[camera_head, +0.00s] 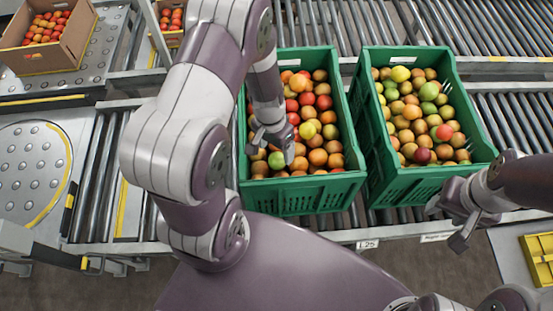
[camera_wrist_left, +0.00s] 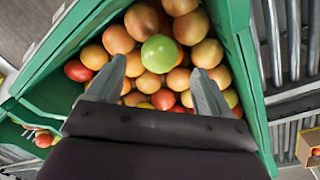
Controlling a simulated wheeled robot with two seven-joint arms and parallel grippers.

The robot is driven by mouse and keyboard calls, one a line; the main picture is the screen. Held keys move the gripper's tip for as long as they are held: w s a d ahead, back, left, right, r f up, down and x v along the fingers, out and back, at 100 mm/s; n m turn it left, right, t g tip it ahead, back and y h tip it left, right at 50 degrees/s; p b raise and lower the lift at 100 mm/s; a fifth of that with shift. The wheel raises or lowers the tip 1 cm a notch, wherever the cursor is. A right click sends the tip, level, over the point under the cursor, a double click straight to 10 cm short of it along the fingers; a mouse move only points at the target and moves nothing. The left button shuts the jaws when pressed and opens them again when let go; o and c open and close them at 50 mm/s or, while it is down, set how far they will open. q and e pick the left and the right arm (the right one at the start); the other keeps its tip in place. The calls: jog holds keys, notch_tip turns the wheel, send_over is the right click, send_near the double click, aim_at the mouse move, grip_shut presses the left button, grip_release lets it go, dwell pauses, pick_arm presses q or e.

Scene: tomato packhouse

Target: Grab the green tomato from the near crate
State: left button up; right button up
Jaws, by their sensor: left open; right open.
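A green tomato (camera_head: 277,160) lies among orange and red tomatoes near the front of the left green crate (camera_head: 300,196). My left gripper (camera_head: 272,151) is over this crate with its fingers apart and empty. In the left wrist view the green tomato (camera_wrist_left: 159,53) shows whole, just beyond and between the open fingertips (camera_wrist_left: 157,68). I cannot tell the height gap between fingertips and tomato. My right gripper (camera_head: 448,226) is open and empty, at the front right of the right green crate (camera_head: 425,184).
The right crate holds mixed orange, yellow and green tomatoes. Both crates stand side by side on a roller conveyor (camera_head: 480,57). A cardboard box (camera_head: 78,40) of tomatoes is at the back left. A yellow crate (camera_head: 538,258) is at the lower right.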

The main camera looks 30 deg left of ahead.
aim_at(277, 156)
pick_arm(q)
jog(key=f, duration=0.4)
jog(key=shift+d+f, duration=0.3)
jog(key=shift+a+f, duration=0.1)
jog(key=shift+f, duration=0.15)
jog(key=shift+r, duration=0.1)
jog(key=c, duration=0.9)
jog(key=shift+r, duration=0.1)
jog(key=shift+c, duration=0.2)
